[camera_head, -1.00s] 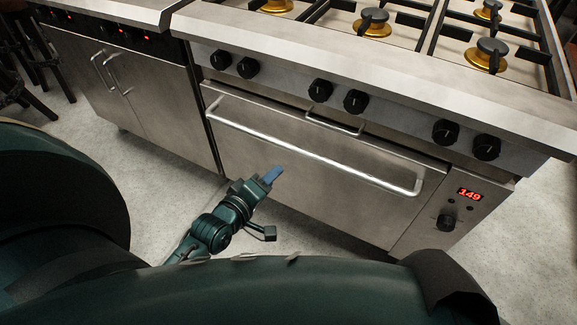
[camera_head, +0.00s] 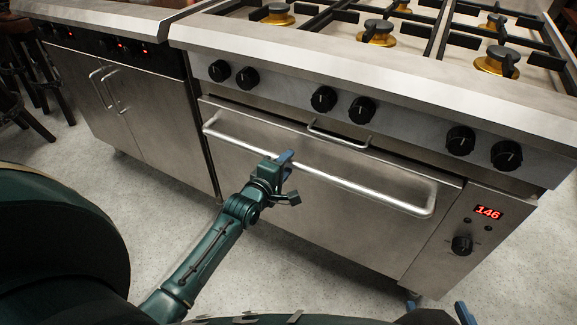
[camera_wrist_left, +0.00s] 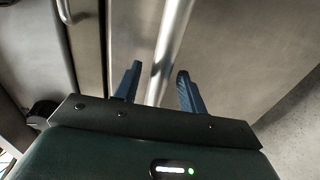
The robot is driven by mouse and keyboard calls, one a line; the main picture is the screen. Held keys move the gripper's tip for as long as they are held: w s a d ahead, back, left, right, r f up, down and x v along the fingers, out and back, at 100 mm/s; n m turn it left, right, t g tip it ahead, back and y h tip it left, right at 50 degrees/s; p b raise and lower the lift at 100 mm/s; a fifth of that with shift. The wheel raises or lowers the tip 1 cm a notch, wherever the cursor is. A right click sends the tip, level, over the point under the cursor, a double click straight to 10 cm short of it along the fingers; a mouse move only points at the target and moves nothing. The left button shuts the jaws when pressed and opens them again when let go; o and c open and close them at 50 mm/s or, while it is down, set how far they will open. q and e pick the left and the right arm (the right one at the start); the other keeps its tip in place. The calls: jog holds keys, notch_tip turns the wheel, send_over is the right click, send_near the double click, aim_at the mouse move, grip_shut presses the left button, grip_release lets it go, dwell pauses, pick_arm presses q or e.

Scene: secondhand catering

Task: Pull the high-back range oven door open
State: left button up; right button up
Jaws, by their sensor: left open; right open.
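The range oven door (camera_head: 320,203) is a wide steel panel below the knobs and looks shut. Its long bar handle (camera_head: 365,186) runs across the upper part of the door and also shows in the left wrist view (camera_wrist_left: 172,40). My left gripper (camera_head: 285,160) is at the left half of this bar. In the left wrist view, its blue fingers (camera_wrist_left: 160,85) are open, with the bar running between them in the picture. I cannot tell whether they touch it. My right gripper (camera_head: 465,313) shows only as blue tips at the bottom edge.
A smaller handle (camera_head: 340,137) sits above the bar. Black knobs (camera_head: 323,99) line the front under the burners (camera_head: 378,33). A red display (camera_head: 488,212) is right of the door. A steel cabinet (camera_head: 130,100) stands at left. Grey floor (camera_head: 285,280) lies in front.

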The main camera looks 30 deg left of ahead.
pick_arm(q)
jog(key=shift+w+f, duration=0.15)
jog(key=shift+w, duration=0.7)
grip_shut()
